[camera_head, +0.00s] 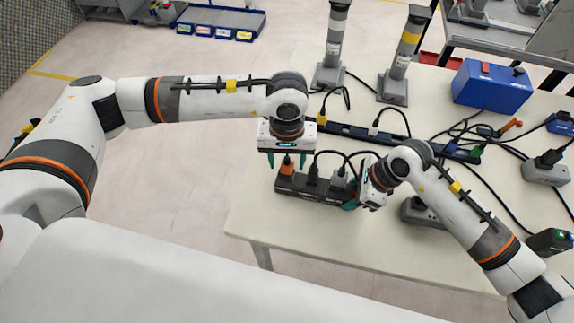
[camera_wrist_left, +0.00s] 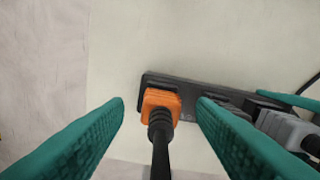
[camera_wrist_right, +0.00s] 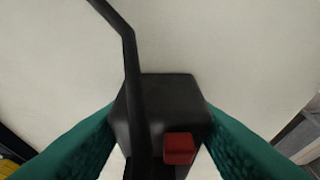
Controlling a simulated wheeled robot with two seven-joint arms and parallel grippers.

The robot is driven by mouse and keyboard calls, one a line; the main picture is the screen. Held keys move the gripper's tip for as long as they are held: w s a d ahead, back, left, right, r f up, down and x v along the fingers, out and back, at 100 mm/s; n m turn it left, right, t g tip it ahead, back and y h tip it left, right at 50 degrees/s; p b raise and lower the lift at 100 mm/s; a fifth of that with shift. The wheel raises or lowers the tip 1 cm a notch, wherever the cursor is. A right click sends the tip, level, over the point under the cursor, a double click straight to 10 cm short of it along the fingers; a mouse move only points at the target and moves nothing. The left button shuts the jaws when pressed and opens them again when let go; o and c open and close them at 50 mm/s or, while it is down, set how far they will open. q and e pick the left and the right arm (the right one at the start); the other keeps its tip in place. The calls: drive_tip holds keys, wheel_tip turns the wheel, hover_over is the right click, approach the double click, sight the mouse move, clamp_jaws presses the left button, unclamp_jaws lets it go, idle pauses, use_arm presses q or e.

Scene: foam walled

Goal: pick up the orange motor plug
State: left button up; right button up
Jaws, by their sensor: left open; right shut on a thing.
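The orange motor plug (camera_head: 286,169) sits in the left end socket of a black power strip (camera_head: 318,195) near the table's front edge. My left gripper (camera_head: 287,160) is open and points down over it. In the left wrist view the orange plug (camera_wrist_left: 160,98) lies between the open teal fingers (camera_wrist_left: 160,104), with a gap on both sides; its black cable runs toward the camera. My right gripper (camera_head: 357,195) is shut on the strip's right end. In the right wrist view that black end (camera_wrist_right: 160,100), with a red switch (camera_wrist_right: 179,148), is between the fingers.
Other plugs with dark cables stand in the strip, including a grey one (camera_wrist_left: 285,128) close to my left gripper's right finger. A longer rail (camera_head: 350,132) lies behind. A blue box (camera_head: 492,86) and two grey posts stand further back. Bare table lies left of the strip.

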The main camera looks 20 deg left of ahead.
use_arm(q)
drive_tip(key=shift+f, duration=0.35)
drive_tip(key=c, duration=1.1)
drive_tip(key=shift+r, duration=0.1)
wheel_tip(320, 180, up, 10)
use_arm(e)
drive_tip(key=o, duration=1.2)
